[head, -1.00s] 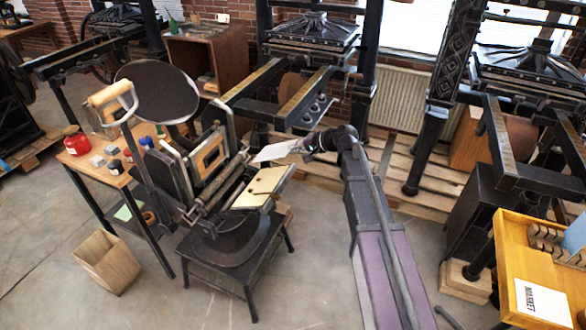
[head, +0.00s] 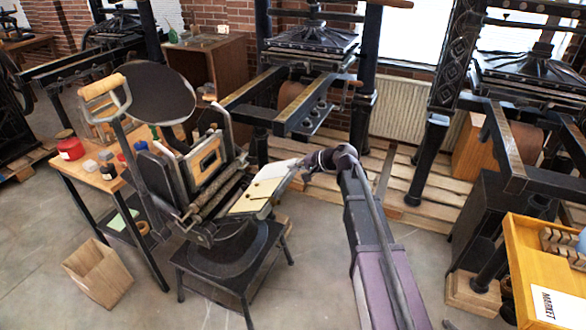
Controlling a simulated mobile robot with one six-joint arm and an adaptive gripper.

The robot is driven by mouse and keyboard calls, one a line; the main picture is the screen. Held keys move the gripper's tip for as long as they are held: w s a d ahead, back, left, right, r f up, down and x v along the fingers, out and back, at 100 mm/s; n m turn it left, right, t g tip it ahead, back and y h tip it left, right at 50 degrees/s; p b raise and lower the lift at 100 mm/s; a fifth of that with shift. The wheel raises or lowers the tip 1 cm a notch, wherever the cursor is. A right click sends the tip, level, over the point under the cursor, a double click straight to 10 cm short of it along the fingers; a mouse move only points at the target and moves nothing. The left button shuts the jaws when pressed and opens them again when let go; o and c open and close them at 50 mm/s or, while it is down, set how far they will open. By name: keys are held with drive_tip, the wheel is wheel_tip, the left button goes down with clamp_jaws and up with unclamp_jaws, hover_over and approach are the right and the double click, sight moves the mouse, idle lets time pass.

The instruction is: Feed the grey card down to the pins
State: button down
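The grey card (head: 281,168) looks pale and lies tilted at the upper edge of the press's cream platen (head: 248,203). My gripper (head: 301,166) is at the card's right end and appears shut on it; the fingers are small and partly hidden. The card reaches left from the gripper over or against the platen; I cannot tell whether they touch. Small dark marks, perhaps the pins (head: 256,182), show on the platen.
A wooden table (head: 92,178) with a red tin (head: 70,149) and jars stands left of the press. A wooden bin (head: 98,272) is on the floor. Large iron presses (head: 310,45) stand behind on pallets. A yellow tray (head: 520,270) is at the right.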

drive_tip(key=shift+f, duration=0.25)
drive_tip(key=shift+w+a+f+b, duration=0.15)
drive_tip(key=shift+a+f+b, duration=0.25)
drive_tip(key=shift+f+b, duration=1.1)
drive_tip(key=shift+w+a+f+b, duration=0.15)
drive_tip(key=shift+a+f+b, duration=0.25)
drive_tip(key=shift+f+b, duration=1.15)
drive_tip(key=shift+w+a+f+b, duration=0.15)
drive_tip(key=shift+a+f+b, duration=0.25)
drive_tip(key=shift+f+b, duration=1.1)
drive_tip(key=shift+r, duration=0.15)
drive_tip(key=c, duration=0.7)
unclamp_jaws()
